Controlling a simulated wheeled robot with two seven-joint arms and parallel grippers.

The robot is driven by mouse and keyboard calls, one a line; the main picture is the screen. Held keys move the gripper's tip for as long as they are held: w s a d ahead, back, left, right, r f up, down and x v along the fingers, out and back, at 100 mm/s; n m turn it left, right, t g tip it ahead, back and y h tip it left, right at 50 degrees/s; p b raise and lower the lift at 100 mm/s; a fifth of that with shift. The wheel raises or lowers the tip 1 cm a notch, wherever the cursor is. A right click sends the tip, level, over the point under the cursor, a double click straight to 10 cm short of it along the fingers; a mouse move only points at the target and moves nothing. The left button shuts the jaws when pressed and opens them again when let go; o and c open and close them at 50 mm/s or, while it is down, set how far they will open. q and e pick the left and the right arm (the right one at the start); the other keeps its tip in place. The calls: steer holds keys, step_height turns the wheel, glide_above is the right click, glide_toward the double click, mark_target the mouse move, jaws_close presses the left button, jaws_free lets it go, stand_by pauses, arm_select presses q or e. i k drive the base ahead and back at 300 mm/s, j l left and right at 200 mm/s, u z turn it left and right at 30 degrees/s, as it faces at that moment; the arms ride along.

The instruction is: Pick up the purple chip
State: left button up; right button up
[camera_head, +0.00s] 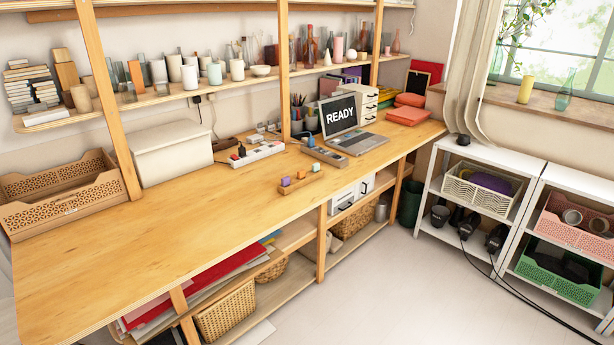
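A small purple block (285,182), which looks like the purple chip, sits at the left end of a low wooden strip or tray (296,187) near the front edge of the wooden worktop (190,220). An orange piece (301,174) stands in the middle of the same strip, and another orange-yellow piece (316,167) stands at its right end. The pieces are small, and their exact shape is hard to tell. Neither of my grippers shows in the head view.
Behind the strip are a power strip (256,153), a dark-topped grey tray (324,155) and an open laptop (351,127) reading READY. A white box (159,152) and wooden crates (62,196) stand left. Upright shelf posts (284,70) rise at the back. The front-left worktop is clear.

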mark_target(285, 182)
steer(key=i+l+z, duration=0.35)
steer(key=i, duration=0.45)
steer(key=i+z, duration=0.35)
steer(key=i, duration=0.5)
steer(key=i+l+u, duration=0.1)
steer(key=i+u, duration=0.25)
steer(key=i, duration=0.15)
steer(key=i+l+u, duration=0.25)
steer(key=i+u, duration=0.15)
steer(key=i+l, duration=0.05)
steer(key=i, duration=0.05)
